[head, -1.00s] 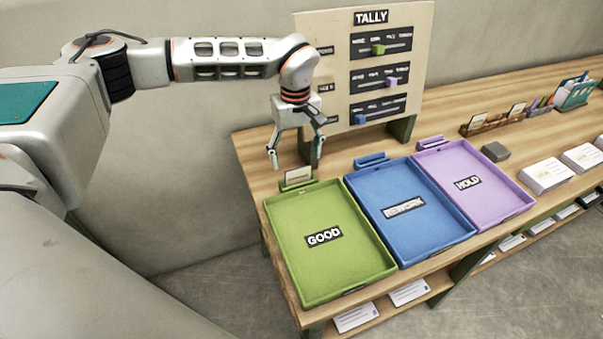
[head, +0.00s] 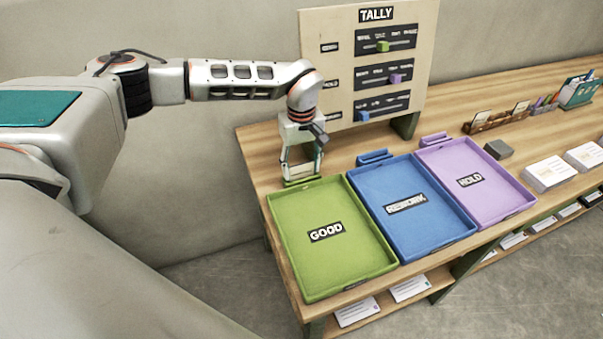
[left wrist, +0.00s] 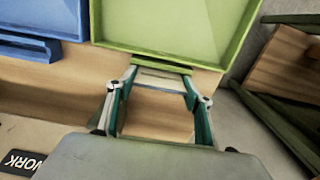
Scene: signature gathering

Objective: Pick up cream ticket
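The cream ticket (left wrist: 163,80) stands in the green slotted holder (left wrist: 160,63) behind the green GOOD tray (head: 327,255). In the head view, the holder (head: 301,182) shows at that tray's back edge and the ticket is mostly hidden by my gripper. My left gripper (head: 301,172) is lowered over the holder. In the left wrist view, its two fingers (left wrist: 160,76) stand apart, one at each side edge of the ticket. I see no clear grip; whether the fingertips touch the ticket cannot be told. My right gripper is not in view.
A blue tray (head: 425,230) and a purple HOLD tray (head: 495,200) lie to the right, with blue (head: 374,157) and purple (head: 435,138) holders behind them. The TALLY board (head: 345,45) stands close behind my gripper. A dark block (head: 498,150) and paper stacks lie further right.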

